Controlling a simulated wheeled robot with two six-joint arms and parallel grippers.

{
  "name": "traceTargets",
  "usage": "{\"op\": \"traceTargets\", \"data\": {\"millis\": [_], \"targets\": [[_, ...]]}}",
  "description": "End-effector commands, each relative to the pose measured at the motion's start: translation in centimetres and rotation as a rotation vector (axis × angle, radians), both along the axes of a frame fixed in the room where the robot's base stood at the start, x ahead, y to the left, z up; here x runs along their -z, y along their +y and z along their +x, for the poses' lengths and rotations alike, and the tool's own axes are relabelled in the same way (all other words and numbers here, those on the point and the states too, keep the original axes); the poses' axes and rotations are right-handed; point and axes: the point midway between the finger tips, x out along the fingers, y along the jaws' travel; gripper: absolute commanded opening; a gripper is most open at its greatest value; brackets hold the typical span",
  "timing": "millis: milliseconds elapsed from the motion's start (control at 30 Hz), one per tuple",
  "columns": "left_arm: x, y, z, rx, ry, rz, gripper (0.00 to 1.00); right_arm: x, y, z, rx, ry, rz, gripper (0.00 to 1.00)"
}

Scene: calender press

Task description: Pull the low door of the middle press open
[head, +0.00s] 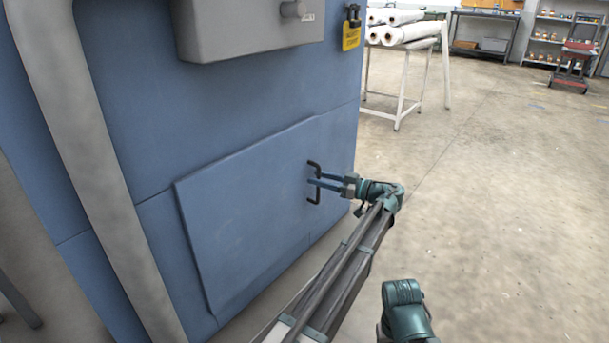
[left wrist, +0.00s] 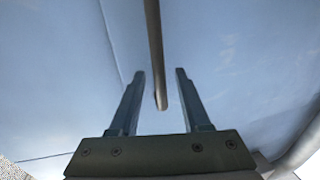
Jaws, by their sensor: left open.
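The low door (head: 240,225) is a blue panel low on the blue press in the head view. It stands slightly proud of the body, and I see no clear gap along its edges. A dark bracket-shaped handle (head: 315,199) is on its right part. My left gripper (head: 310,181) is open at the handle, with its fingers pointing at the door. In the left wrist view the handle bar (left wrist: 155,40) shows between the two open fingers, apart from both. Whether the fingers reach past the bar is hard to tell. My right gripper's fingers are not visible.
A grey box (head: 250,35) juts from the press above the door. A thick grey post (head: 85,140) stands at the left. A white rack with rolls (head: 398,85) stands behind at the right. The concrete floor (head: 500,190) to the right is clear.

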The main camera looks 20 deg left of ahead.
Motion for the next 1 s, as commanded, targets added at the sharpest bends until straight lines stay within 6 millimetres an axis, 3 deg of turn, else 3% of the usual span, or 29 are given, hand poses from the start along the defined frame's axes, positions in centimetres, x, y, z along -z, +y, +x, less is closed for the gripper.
{"op": "traceTargets", "data": {"millis": [300, 567, 600, 1000], "targets": [[0.0, -0.04, 0.01, 0.001, 0.0, 0.0, 0.47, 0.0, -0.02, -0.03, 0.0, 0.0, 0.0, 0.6], [0.0, -0.03, 0.01, 0.001, 0.0, 0.0, 0.02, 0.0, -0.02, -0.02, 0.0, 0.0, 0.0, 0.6], [0.0, -0.02, 0.01, 0.001, 0.0, 0.0, 0.0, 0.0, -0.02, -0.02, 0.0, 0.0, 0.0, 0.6], [0.0, -0.01, 0.0, 0.001, 0.0, 0.0, 0.0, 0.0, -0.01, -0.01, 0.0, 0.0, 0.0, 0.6]]}}
